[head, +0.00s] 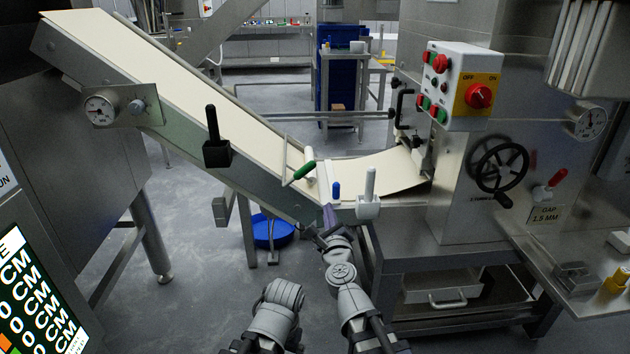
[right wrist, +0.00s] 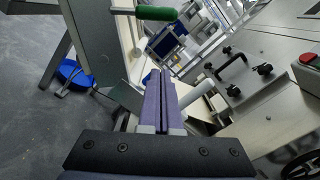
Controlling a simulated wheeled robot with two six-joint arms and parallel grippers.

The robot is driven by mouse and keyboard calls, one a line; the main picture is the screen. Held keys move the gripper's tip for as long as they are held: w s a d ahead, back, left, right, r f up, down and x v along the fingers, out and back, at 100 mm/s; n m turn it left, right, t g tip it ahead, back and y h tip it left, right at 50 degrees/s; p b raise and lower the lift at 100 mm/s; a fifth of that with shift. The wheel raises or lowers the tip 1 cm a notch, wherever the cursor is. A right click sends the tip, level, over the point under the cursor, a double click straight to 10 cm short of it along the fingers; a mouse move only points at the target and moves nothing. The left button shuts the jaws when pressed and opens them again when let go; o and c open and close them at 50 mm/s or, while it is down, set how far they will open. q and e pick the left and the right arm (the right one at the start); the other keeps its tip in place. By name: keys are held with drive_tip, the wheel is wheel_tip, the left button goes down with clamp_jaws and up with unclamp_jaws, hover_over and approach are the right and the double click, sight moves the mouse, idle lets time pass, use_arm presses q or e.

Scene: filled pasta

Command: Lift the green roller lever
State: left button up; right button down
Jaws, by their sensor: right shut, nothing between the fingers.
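The green roller lever (head: 304,170) sticks out at the lower end of the cream conveyor belt, on a thin metal arm. It also shows at the top of the right wrist view (right wrist: 155,13), lying crosswise. My right gripper (head: 329,212) is just below and right of the lever in the head view, near the belt's side frame. Its purple fingers (right wrist: 161,80) are closed together, empty and apart from the green handle. A grey part of my left arm shows at the bottom of the head view; its gripper does not show.
A blue knob (head: 336,190) and a white upright lever (head: 370,187) stand close to my right gripper. A black lever (head: 212,138) is on the conveyor's side. A control box (head: 460,85) and handwheel (head: 501,165) are at right. A blue bowl (head: 272,230) sits below.

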drive_tip(key=w+a+r+p, duration=0.3)
drive_tip(key=w, duration=0.7)
drive_tip(key=shift+w+r, duration=0.2)
drive_tip(key=shift+w, duration=0.15)
drive_tip(key=shift+a+r+p, duration=0.1)
drive_tip(key=shift+p, duration=0.2)
drive_tip(key=shift+a+r+n, duration=0.1)
drive_tip(key=shift+r+n, duration=0.1)
drive_tip(key=shift+n, duration=0.3)
